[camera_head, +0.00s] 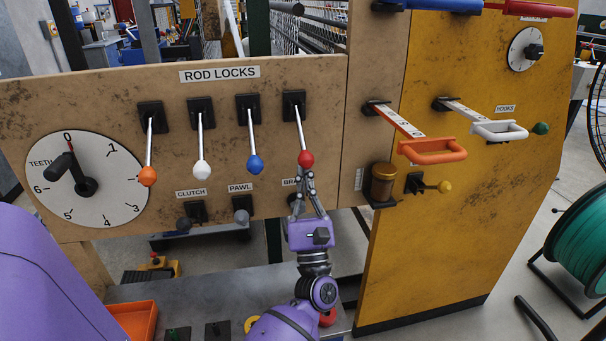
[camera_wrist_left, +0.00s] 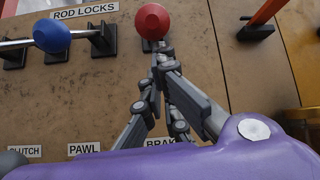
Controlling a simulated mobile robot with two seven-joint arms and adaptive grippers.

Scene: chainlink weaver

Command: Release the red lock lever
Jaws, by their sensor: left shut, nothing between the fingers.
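The red lock lever (camera_head: 306,158) is the rightmost of the levers under the ROD LOCKS sign. Its silver rod hangs down from a black bracket (camera_head: 294,105) and ends in a red ball. In the left wrist view the red ball (camera_wrist_left: 153,21) is at the top, with the rod hidden behind it. My left gripper (camera_head: 306,174) is shut and empty, pointing up just below the ball. Its fingertips (camera_wrist_left: 161,52) also show right under the ball in the wrist view. I cannot tell whether they touch it. My right gripper is not in view.
Blue (camera_head: 255,164), white (camera_head: 201,169) and orange (camera_head: 147,176) levers hang to the left. A numbered dial (camera_head: 110,200) is at far left. An orange handle (camera_head: 432,151) and a brown cup (camera_head: 383,183) stick out to the right. Small knobs sit below.

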